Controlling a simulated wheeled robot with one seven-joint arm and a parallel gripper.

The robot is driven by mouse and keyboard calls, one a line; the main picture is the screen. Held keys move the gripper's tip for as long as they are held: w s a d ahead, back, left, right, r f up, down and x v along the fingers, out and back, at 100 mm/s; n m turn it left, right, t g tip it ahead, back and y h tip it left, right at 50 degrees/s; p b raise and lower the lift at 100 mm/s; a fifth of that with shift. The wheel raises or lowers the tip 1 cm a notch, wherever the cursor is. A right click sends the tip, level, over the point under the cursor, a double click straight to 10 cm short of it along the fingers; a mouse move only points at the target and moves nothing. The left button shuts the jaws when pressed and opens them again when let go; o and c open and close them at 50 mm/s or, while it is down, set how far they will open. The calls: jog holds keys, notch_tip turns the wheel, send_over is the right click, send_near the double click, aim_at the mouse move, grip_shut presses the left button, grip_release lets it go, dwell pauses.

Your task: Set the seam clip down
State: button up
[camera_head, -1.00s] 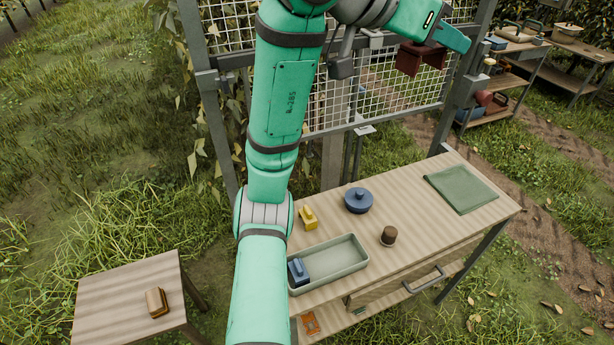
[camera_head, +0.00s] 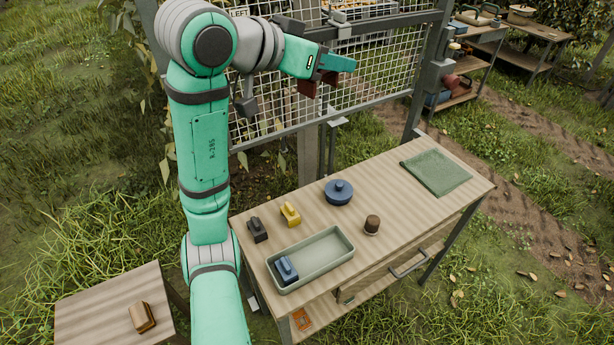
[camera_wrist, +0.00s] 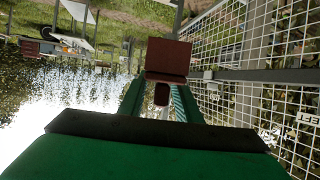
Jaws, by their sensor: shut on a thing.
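My gripper (camera_head: 326,76) is up in front of the wire mesh, above and behind the worktable. It is shut on a dark red, blocky piece (camera_head: 309,88), which I take to be the seam clip. The piece is clear of the table. In the wrist view the clip (camera_wrist: 168,57) sits at the fingertips of my gripper (camera_wrist: 160,100), with an opening in its near part. The fingers hide some of it.
The worktable (camera_head: 400,200) carries a black clip (camera_head: 257,230), a yellow clip (camera_head: 290,214), a blue lidded pot (camera_head: 339,192), a brown-topped jar (camera_head: 372,225), a green cloth (camera_head: 437,172) and a tray (camera_head: 330,262) holding a blue clip (camera_head: 286,269). A mesh panel (camera_head: 385,75) stands behind.

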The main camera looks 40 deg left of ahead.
jog(key=w+d+f+m+h, duration=0.1)
jog(key=d+f, duration=0.4)
jog(key=f, duration=0.6)
jog(key=w+d+f+m+h, duration=0.1)
jog(key=d+f, duration=0.4)
jog(key=f, duration=0.6)
jog(key=d+f+m+h, duration=0.15)
jog(key=d+f, duration=0.35)
jog(key=f, duration=0.5)
send_over(321, 257)
jog(key=shift+n+g, duration=0.25)
jog(key=shift+g, duration=0.05)
jog(key=f, duration=1)
jog(key=shift+w+d, duration=0.2)
jog(key=shift+w, duration=0.1)
jog(key=f, duration=0.3)
jog(key=shift+s+a, duration=0.2)
jog(key=shift+f, duration=0.25)
jog(key=shift+f, duration=0.6)
